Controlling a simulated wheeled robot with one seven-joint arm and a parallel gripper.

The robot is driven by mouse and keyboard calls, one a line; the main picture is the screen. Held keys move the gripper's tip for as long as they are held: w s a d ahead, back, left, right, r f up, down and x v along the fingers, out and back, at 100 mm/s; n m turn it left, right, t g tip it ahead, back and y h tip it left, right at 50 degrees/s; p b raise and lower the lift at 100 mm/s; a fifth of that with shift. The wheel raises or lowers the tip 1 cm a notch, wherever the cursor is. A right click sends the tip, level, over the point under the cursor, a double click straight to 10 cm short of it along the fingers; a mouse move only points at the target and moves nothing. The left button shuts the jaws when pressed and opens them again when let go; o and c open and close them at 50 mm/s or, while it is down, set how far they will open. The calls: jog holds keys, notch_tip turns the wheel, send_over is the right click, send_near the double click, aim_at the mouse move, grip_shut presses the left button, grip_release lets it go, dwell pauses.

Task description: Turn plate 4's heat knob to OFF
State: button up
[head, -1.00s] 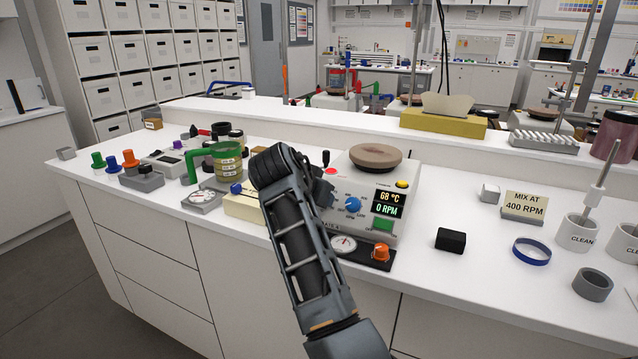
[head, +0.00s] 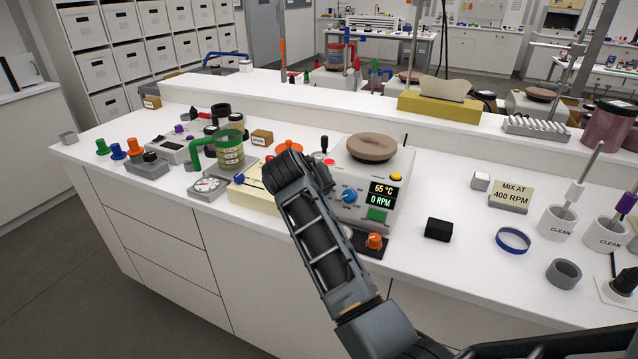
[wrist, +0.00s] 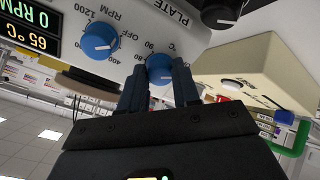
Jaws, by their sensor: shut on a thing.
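The hotplate (head: 375,165) is a pale box with a brown round top, standing on the bench. Its display reads 65 °C and 0 RPM. In the wrist view the picture is upside down. My gripper (wrist: 160,80) has its two dark fingers closed around the blue heat knob (wrist: 160,66), the one with °C marks. The fingers partly cover this knob, and I cannot read its setting. The blue RPM knob (wrist: 98,40) is beside it, free, and also shows in the head view (head: 350,196). In the head view my arm hides the heat knob and my fingertips.
An orange knob (head: 374,241) is on a dark base in front of the hotplate. A green-handled beaker (head: 229,152) and a cream box (head: 255,197) are to the left. A black block (head: 438,229) is at right, with clear bench around it.

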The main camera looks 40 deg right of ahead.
jog(key=shift+n, duration=0.6)
jog(key=o, duration=1.1)
jog(key=shift+c, duration=0.2)
jog(key=b+v, duration=0.1)
jog(key=v, duration=0.7)
